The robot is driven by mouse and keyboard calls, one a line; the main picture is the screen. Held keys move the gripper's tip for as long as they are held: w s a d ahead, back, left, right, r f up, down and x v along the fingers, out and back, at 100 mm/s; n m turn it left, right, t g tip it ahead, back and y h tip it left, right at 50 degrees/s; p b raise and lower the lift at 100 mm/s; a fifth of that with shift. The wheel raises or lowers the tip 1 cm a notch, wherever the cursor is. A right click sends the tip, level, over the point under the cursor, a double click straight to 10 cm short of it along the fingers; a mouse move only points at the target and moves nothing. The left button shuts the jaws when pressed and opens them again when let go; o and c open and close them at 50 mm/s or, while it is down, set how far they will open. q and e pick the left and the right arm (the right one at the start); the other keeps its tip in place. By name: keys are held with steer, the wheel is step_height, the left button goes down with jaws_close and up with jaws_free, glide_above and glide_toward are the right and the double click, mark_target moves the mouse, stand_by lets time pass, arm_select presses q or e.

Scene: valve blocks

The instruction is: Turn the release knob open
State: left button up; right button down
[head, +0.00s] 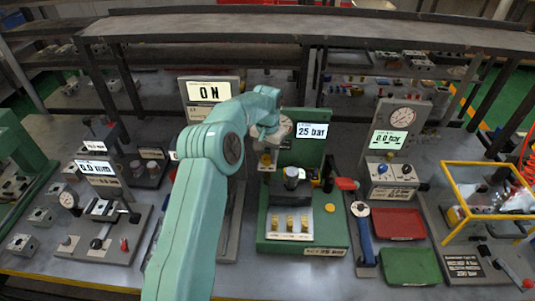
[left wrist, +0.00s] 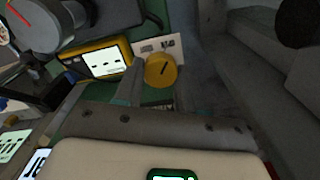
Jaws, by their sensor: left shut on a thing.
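The release knob (left wrist: 161,69) is a round yellow knob with a slanting black mark, set against a pale label plate in the left wrist view. My left gripper (left wrist: 150,78) is shut on the knob; one grey finger shows at the knob's left side, and the other is hard to make out. In the head view my left arm hides much of the gripper. My right gripper is in neither view.
The stand's display (head: 311,130) reads 25 bar. A yellow-framed screen (left wrist: 103,62) sits left of the knob. A grey gauge block (head: 398,130) stands to the right, behind a red tray (head: 398,223) and a green tray (head: 410,266).

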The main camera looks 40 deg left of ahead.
arm_select(q)
steer(key=o, duration=1.1)
steer(key=shift+s, duration=0.1)
steer(key=shift+c, duration=0.2)
steer(key=shift+d+r, duration=0.1)
steer(key=shift+r, duration=0.15)
step_height(320, 180, up, 8)
steer(key=shift+f+b, duration=0.2)
steer(key=shift+b, duration=0.15)
step_height(320, 180, up, 8)
steer(key=r+p, duration=0.1)
steer(key=p, duration=0.2)
glide_above(268, 157)
steer(key=shift+s+f, duration=0.15)
steer(key=shift+f, duration=0.15)
